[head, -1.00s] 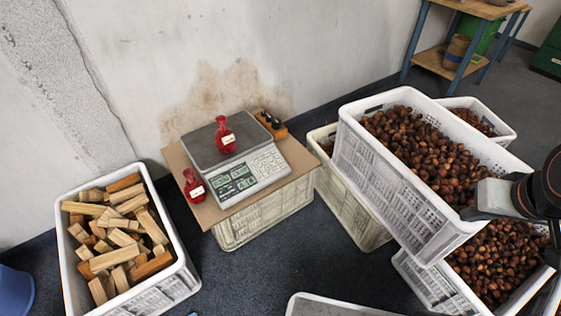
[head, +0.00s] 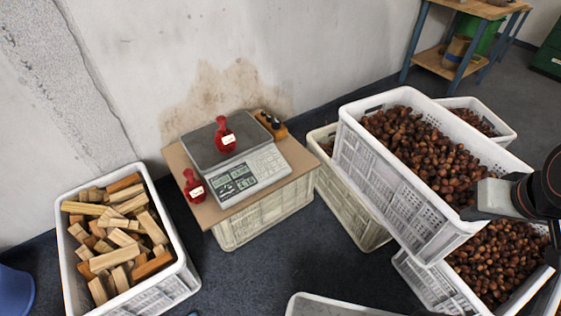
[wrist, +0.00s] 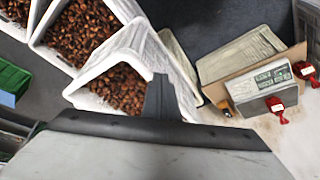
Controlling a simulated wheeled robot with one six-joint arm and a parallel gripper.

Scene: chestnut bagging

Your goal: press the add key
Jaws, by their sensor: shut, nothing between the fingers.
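A grey scale (head: 259,171) stands on a cardboard sheet over a white crate by the wall. Its front panel has dark displays (head: 232,182) and a pale keypad (head: 268,165); single keys are too small to read, so I cannot pick out the add key. A red tied bag with a white label (head: 225,135) is on the scale's pan. The scale also shows in the wrist view (wrist: 240,55). My gripper (head: 468,213) is at the right of the head view, over the chestnut crates and well apart from the scale. Its fingers show shut and empty in the wrist view (wrist: 158,95).
Another red bag (head: 194,186) sits on the cardboard (head: 210,213) left of the scale. A wood-filled crate (head: 160,296) stands left; a raised chestnut crate (head: 385,180) stands right.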

